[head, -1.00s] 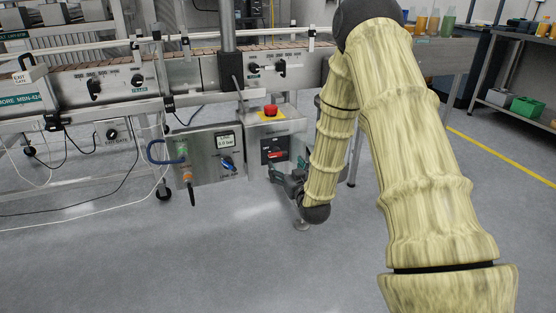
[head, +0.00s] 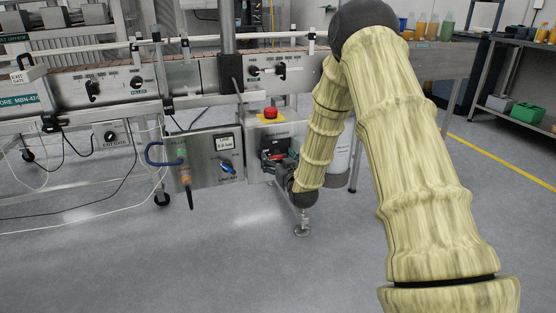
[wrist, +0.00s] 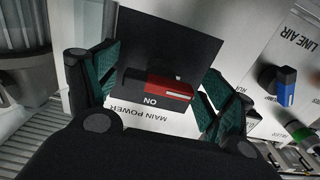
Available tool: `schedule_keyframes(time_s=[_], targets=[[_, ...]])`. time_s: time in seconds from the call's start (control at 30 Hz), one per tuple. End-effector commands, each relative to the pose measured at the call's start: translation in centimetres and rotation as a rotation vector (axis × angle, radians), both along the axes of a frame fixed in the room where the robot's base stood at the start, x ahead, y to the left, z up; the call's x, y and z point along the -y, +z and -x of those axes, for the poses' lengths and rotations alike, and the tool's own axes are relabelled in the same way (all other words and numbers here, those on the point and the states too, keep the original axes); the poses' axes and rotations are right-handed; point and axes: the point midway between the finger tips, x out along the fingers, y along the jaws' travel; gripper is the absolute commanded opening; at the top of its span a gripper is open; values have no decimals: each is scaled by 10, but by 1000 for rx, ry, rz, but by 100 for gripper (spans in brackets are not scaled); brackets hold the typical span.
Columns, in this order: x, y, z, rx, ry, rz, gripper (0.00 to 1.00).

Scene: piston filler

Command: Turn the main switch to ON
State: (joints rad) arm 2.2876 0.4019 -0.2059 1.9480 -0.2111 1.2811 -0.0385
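The main switch is a red handle (wrist: 168,87) on a black plate (wrist: 170,38) in the wrist view. The handle lies roughly across the picture, close to the word ON. The words MAIN POWER show upside down beside it. My gripper (wrist: 160,82) is open, one teal-padded finger on each side of the handle. The right finger is close to the handle's right end; I cannot tell if either finger touches it.
A red emergency button (head: 271,113) on a yellow base sits just above the switch box. Left of it is a steel panel with a gauge (head: 224,142) and a blue LINE AIR knob (head: 228,167), also in the wrist view (wrist: 286,87). The conveyor runs above. The floor in front is clear.

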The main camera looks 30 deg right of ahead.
Motion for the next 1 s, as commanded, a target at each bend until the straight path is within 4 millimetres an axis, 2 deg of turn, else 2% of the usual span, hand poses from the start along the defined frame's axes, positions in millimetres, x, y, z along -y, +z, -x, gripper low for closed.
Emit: schedule_keyframes(time_s=[0.03,0.2,0.63,1.0], targets=[[0,0,0,0,0,0,68],[0,0,0,0,0,0,38],[0,2,1,15,-1,-67,38],[1,4,1,84,-4,-349,38]])
